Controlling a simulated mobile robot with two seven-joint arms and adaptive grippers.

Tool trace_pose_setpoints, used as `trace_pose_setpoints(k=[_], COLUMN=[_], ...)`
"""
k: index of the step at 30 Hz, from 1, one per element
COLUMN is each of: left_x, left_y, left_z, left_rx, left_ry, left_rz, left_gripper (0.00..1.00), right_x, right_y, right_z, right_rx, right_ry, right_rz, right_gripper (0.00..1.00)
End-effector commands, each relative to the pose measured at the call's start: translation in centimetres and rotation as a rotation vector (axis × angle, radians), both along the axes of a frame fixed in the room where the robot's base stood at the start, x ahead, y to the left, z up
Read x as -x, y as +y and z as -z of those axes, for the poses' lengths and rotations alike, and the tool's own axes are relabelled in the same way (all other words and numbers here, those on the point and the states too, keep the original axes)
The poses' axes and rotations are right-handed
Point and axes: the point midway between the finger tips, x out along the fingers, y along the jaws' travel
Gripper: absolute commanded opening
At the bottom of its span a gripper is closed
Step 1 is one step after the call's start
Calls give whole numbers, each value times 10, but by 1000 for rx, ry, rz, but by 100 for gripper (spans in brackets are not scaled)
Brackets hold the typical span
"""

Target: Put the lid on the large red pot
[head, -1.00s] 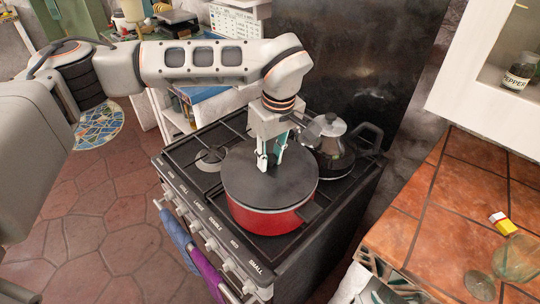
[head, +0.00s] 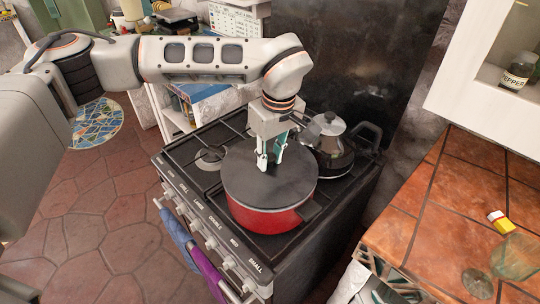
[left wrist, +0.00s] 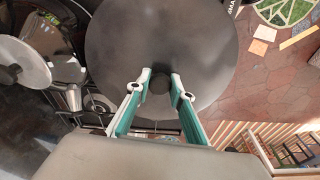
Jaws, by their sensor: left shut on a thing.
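The large red pot (head: 268,219) stands on the stove, near its front right. The dark round lid (head: 285,183) lies over the pot's top and covers its mouth; it looks level, though I cannot tell whether it is fully seated. My left gripper (head: 270,160) points down over the middle of the lid. In the left wrist view the lid (left wrist: 160,35) fills the upper middle, and the left gripper's fingers (left wrist: 160,88) are shut on its dark round knob (left wrist: 168,77). My right gripper is not in view.
A metal kettle or moka-style pot (head: 327,130) and a dark pan (head: 335,160) stand behind the red pot on the stove (head: 190,150). Blue and purple towels (head: 207,272) hang at the stove's front. A tiled counter (head: 440,215) lies to the right.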

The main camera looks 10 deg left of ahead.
Motion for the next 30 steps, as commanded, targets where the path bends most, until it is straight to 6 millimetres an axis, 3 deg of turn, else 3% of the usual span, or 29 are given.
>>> trace_pose_setpoints(k=[30], left_x=[0], left_y=[0], left_z=[7], left_rx=[1], left_ry=[-1], left_rz=[1], left_gripper=[0], right_x=[1], right_y=[0], right_z=[5], right_rx=[0], right_ry=[2], right_rz=[-1], right_gripper=[24])
